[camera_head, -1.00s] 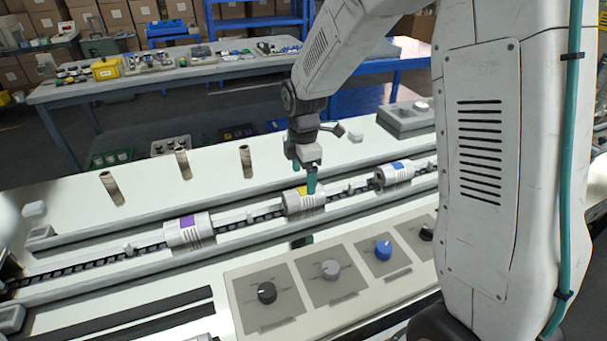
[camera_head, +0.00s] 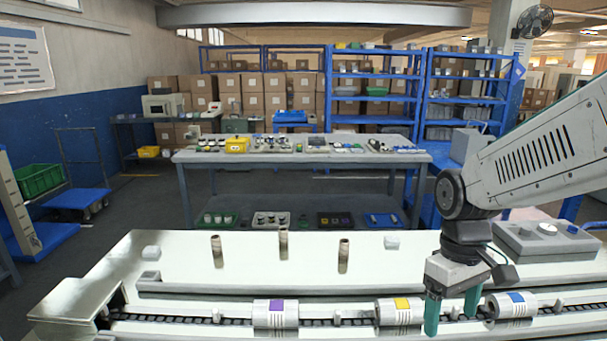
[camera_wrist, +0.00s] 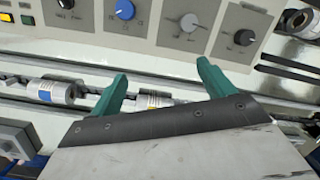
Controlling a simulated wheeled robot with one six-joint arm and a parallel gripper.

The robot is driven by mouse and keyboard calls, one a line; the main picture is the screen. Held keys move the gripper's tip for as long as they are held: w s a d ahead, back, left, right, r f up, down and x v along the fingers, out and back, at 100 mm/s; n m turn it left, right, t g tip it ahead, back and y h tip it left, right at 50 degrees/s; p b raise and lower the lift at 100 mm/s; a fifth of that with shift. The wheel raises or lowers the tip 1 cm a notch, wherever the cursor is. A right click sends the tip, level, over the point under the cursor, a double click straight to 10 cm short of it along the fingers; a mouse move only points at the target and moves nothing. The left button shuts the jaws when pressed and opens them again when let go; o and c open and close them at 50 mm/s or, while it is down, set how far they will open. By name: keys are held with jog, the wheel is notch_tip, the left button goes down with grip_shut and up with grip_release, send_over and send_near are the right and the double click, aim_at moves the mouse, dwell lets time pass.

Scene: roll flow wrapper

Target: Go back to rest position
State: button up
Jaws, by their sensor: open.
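My gripper (camera_head: 452,308) is open and empty, with two green fingers spread apart. In the head view it hangs over the flow wrapper (camera_head: 200,262), between the yellow-labelled roll (camera_head: 398,311) and the blue-labelled roll (camera_head: 511,305). A purple-labelled roll (camera_head: 275,313) lies further left on the same chain track (camera_head: 345,318). In the wrist view the green fingers (camera_wrist: 160,85) point towards the control panel (camera_wrist: 165,35), and part of a roll shows between them. I cannot tell the exact height of the fingertips above the track.
Several brown cylinders, one of them at the middle (camera_head: 283,243), stand on the wrapper's top. A grey box with knobs (camera_head: 545,243) is at the right. A grey workbench (camera_head: 300,158) stands behind, with blue shelves (camera_head: 375,95) beyond.

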jog(key=s+r+m+t, duration=0.1)
jog(key=s+r+m, duration=0.1)
jog(key=s+r, duration=0.2)
jog(key=s+d+r+m+t, duration=0.1)
jog(key=s+r, duration=0.3)
jog(key=s, duration=0.5)
jog(key=shift+s+d+m+t, duration=0.2)
jog(key=shift+s+m+t, duration=0.15)
jog(key=shift+m+t, duration=0.45)
